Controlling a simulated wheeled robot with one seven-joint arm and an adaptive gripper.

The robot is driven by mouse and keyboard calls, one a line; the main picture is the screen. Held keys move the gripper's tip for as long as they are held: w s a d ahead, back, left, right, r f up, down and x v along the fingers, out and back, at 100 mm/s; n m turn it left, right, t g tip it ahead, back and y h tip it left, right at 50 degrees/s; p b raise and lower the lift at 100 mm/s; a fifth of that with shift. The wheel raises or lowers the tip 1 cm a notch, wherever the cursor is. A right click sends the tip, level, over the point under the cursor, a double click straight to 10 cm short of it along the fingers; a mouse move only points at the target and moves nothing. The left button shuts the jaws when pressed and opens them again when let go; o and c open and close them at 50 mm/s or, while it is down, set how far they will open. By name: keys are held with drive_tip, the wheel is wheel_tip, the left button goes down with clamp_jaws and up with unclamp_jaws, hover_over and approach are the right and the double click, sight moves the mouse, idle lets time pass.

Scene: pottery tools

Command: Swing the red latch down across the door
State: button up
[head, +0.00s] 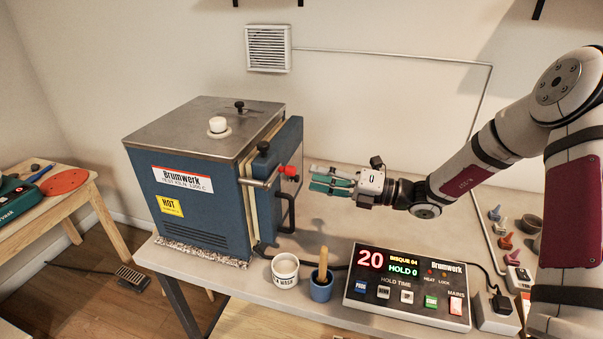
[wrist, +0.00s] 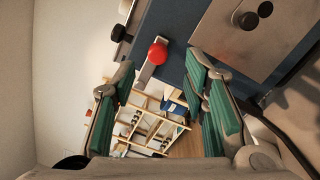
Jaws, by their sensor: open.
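The red latch knob (head: 290,170) sits at the upper part of the kiln's door (head: 293,140), at the kiln's right side. In the wrist view the red knob (wrist: 157,53) is on a short metal bar (wrist: 146,75) against the blue door (wrist: 172,20). My gripper (head: 314,178) is just right of the knob, with its green-padded fingers pointing left at the door. In the wrist view my gripper (wrist: 160,66) is open, and the knob appears between and beyond the fingertips. No contact shows. The bar's pivot is not clear.
The blue kiln (head: 200,190) stands on the table, with a black door handle (head: 288,213) below the latch. A white cup (head: 285,271), a blue pot with a wooden tool (head: 321,285) and a control box (head: 408,287) stand in front.

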drive_tip(key=shift+v, duration=2.4)
drive_tip(key=s+a+r+n+g+h, duration=0.2)
drive_tip(key=s+r+n+g+h, duration=0.15)
drive_tip(key=s+n, duration=0.55)
drive_tip(key=s+a+r+n+g+h, duration=0.25)
drive_tip(key=s+n+g+h, duration=0.2)
drive_tip(key=s+n, duration=0.45)
drive_tip(key=s+d+r+n+t+h, duration=0.7)
drive_tip(key=s+n, duration=0.5)
drive_tip(key=n, duration=0.4)
drive_tip(key=d+r+h, duration=0.1)
drive_tip(key=d+h, duration=0.1)
drive_tip(key=d, duration=0.1)
drive_tip(key=shift+s+d+n, duration=0.3)
drive_tip(key=shift+s+n, duration=0.05)
drive_tip(key=shift+n, duration=0.05)
